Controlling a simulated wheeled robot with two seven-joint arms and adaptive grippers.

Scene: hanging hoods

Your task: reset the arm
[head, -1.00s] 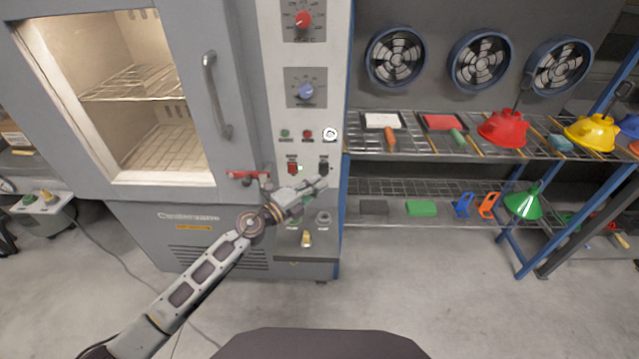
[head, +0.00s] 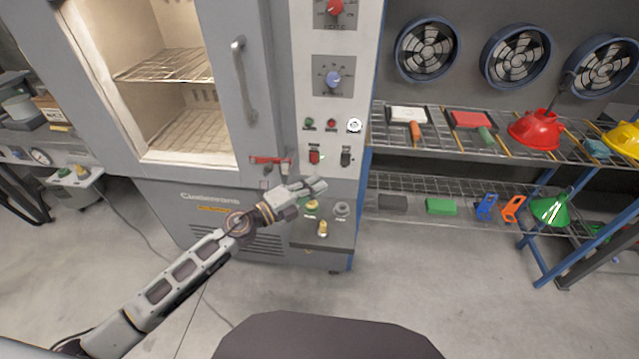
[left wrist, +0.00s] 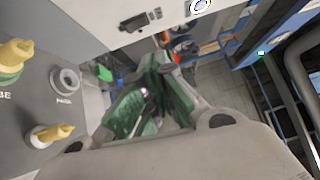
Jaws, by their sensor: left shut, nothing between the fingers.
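My left arm reaches in from the lower left in the head view. Its gripper (head: 318,187) is shut and empty, in front of the oven's control panel (head: 333,112), below the red and black rocker switches. In the left wrist view the closed greenish fingers (left wrist: 148,100) show with nothing between them. Yellow knobs (left wrist: 55,133) and a grey port (left wrist: 66,80) on the lower panel are to their left. My right gripper is not in view.
The large grey oven (head: 190,200) has a door with a window and a handle (head: 243,80). A wire shelf (head: 400,181) to the right holds sanding blocks, clamps and coloured funnels. Round fans (head: 427,50) hang above. The concrete floor (head: 420,285) in front is clear.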

